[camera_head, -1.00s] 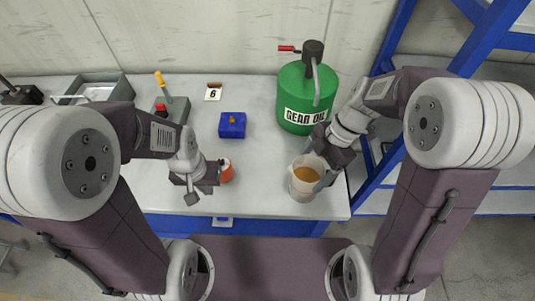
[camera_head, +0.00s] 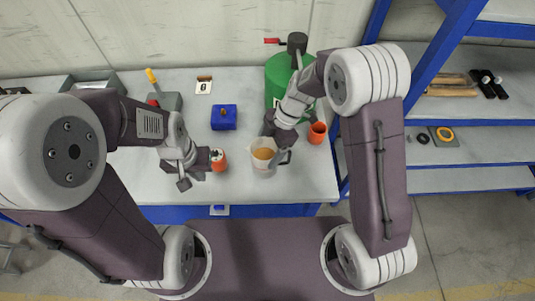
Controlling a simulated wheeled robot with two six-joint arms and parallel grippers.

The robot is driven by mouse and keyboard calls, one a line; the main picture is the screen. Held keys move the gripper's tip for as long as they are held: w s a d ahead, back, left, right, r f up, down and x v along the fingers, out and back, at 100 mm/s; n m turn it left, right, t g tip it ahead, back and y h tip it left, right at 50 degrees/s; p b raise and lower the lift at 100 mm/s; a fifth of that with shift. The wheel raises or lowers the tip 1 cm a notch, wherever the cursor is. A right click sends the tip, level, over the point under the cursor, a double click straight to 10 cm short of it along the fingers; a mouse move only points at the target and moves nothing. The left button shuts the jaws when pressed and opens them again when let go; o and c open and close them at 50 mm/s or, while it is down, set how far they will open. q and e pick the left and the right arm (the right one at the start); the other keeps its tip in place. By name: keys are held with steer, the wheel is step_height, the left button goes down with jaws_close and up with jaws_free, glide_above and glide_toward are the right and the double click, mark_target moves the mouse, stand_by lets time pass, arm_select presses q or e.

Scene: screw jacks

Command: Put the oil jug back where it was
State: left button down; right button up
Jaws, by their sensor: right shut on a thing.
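The oil jug (camera_head: 263,158) is a pale see-through jug with amber oil inside and a grey handle on its right. It is upright over the front right part of the bench; I cannot tell whether its base touches the top. My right gripper (camera_head: 277,142) is shut on the jug, its fingers at the jug's rim and right side. My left gripper (camera_head: 197,172) is open and empty, its fingers apart. One finger is close beside an orange-red cylinder (camera_head: 219,161) with a pale top; I cannot tell if they touch.
A green gear oil can (camera_head: 278,78) stands behind my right arm, partly hidden. An orange cup (camera_head: 317,132) stands right of the jug. A blue block (camera_head: 224,117) and a number card (camera_head: 204,86) lie further back. The bench (camera_head: 240,190) has free room at its front edge.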

mark_target(268, 156)
step_height(268, 156, down, 3)
steer(key=shift+f+p, duration=0.15)
steer(key=shift+p, duration=0.3)
steer(key=shift+w+f, duration=0.1)
steer(key=shift+f, duration=0.25)
